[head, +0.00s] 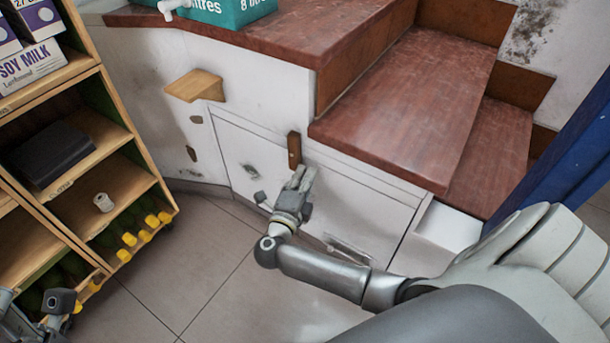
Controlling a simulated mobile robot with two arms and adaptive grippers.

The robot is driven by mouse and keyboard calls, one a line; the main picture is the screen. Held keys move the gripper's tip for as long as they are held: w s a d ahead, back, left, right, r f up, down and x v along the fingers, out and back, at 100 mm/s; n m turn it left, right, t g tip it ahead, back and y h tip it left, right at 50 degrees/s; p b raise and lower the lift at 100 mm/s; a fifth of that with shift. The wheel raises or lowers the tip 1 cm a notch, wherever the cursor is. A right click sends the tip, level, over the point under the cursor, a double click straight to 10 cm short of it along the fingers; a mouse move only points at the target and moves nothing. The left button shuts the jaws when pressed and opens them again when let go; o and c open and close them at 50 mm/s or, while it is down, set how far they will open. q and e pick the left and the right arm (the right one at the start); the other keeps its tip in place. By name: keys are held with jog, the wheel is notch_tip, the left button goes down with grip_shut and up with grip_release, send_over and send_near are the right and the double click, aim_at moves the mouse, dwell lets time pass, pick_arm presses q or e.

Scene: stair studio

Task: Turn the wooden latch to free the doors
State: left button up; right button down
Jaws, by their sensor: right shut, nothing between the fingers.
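The wooden latch (294,150) is a small dark brown block standing upright on the white panel under the stairs. Its lower end is close to my right gripper. The white doors (240,160) lie flush in the panel below and beside the latch, with thin seam lines around them. My right gripper (301,178) is shut and empty, with its fingers pointing up just below the latch; I cannot tell whether they touch it. Part of my left arm (50,310) shows at the bottom left corner, but its fingertips cannot be made out.
A wooden shelf unit (130,150) with cartons and yellow-capped bottles (137,240) stands at the left. A small wooden ledge (195,85) juts from the wall. Reddish stair treads (410,90) rise at the right, beside a blue post (570,150). The tiled floor (215,260) between is clear.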

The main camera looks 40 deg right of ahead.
jog(key=shift+f, duration=0.1)
jog(key=shift+w+f+m+b, duration=0.15)
jog(key=shift+m+b, duration=0.25)
jog(key=shift+b, duration=0.15)
jog(key=shift+f+m+b, duration=0.1)
jog(key=shift+m+b, duration=0.2)
